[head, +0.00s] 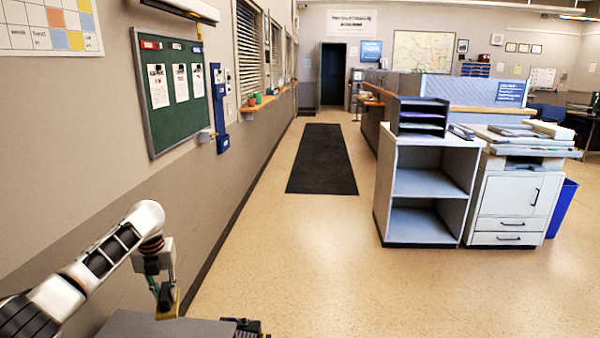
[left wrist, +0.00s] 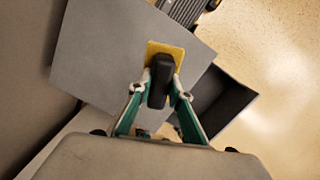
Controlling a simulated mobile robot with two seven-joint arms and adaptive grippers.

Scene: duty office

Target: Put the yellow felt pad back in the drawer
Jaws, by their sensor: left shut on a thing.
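The yellow felt pad (left wrist: 178,50) shows in the left wrist view over the grey top of a cabinet (left wrist: 110,60). A dark block sits on its near side, between the fingertips. My left gripper (left wrist: 160,86) is shut on this pad piece. In the head view my left gripper (head: 164,292) points down, with the yellow pad (head: 175,305) at its tips, just above or at the cabinet top (head: 150,325); I cannot tell if they touch. An open drawer (left wrist: 225,108) with a dark inside juts out at the right of the cabinet in the left wrist view. My right gripper is not clearly visible.
A wall with a green board (head: 172,90) runs along the left. A dark floor mat (head: 322,160) lies ahead on open floor. A grey shelf unit (head: 425,190) and a white cabinet (head: 515,200) stand at the right. A dark part beside the near cabinet is unclear.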

